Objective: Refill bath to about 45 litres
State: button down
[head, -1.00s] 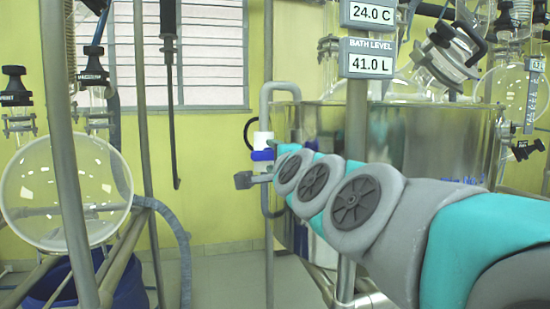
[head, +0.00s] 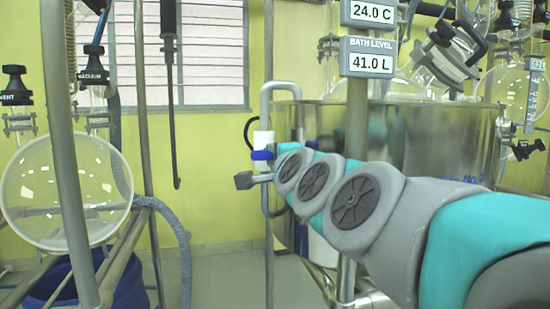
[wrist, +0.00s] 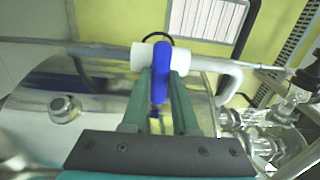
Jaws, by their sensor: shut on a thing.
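The steel bath (head: 440,140) stands at the right behind my arm. Its level display (head: 370,58) reads 41.0 L, and the display above it (head: 373,13) reads 24.0 C. A white valve body (head: 263,138) with a blue handle (head: 262,155) sits on the grey fill pipe (head: 280,87) at the bath's left side. In the wrist view the blue handle (wrist: 160,75) lies between the green fingers of my gripper (wrist: 160,90), which is shut on it. The white valve body (wrist: 140,56) is just beyond. In the head view my arm hides the fingers.
A round glass flask (head: 65,192) hangs on a metal frame at the left, above a blue tub (head: 125,285). Glassware (wrist: 265,140) shows at the right of the wrist view. The floor (head: 225,275) between frame and bath is clear.

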jog(key=shift+f, duration=0.1)
jog(key=n+b, duration=0.2)
jog(key=n, duration=0.1)
jog(key=n+b, duration=0.1)
jog(key=n, duration=0.1)
jog(key=shift+f+n+b, duration=0.2)
jog(key=shift+n+b, duration=0.2)
jog(key=n+b, duration=0.2)
jog(key=n, duration=0.2)
jog(key=shift+b, duration=0.3)
jog(key=shift+r+n+b, duration=0.2)
jog(key=shift+n+b, duration=0.2)
jog(key=shift+n, duration=0.4)
jog(key=c, duration=0.7)
grip_release()
jog(key=shift+r, duration=0.1)
